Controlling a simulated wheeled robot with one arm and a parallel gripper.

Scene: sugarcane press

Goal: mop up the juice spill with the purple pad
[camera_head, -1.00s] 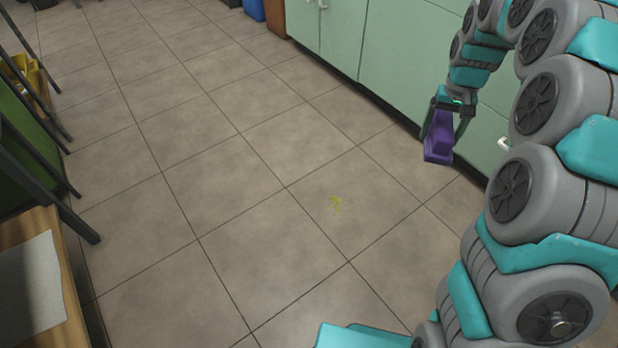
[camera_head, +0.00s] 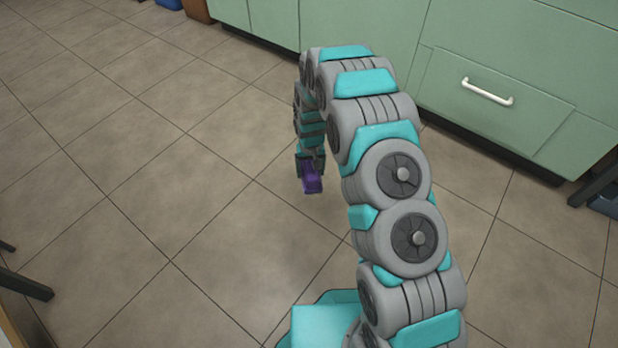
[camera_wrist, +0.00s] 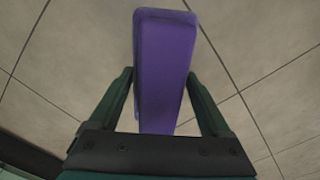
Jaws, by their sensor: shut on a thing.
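The purple pad (camera_head: 312,183) is held in my gripper (camera_head: 310,168), low over the tiled floor at the middle of the head view. In the wrist view the pad (camera_wrist: 165,65) is a long purple block between the two dark fingers of my gripper (camera_wrist: 162,78), which are shut on it. I cannot tell whether the pad touches the floor. The yellow-green juice spill does not show in either current view; the pad or my arm may hide it.
Grey-brown floor tiles (camera_head: 130,185) lie clear to the left of the pad. Green cabinets (camera_head: 370,40) stand along the back, with a white drawer handle (camera_head: 487,92) at the right. A dark furniture leg (camera_head: 25,285) shows at the lower left.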

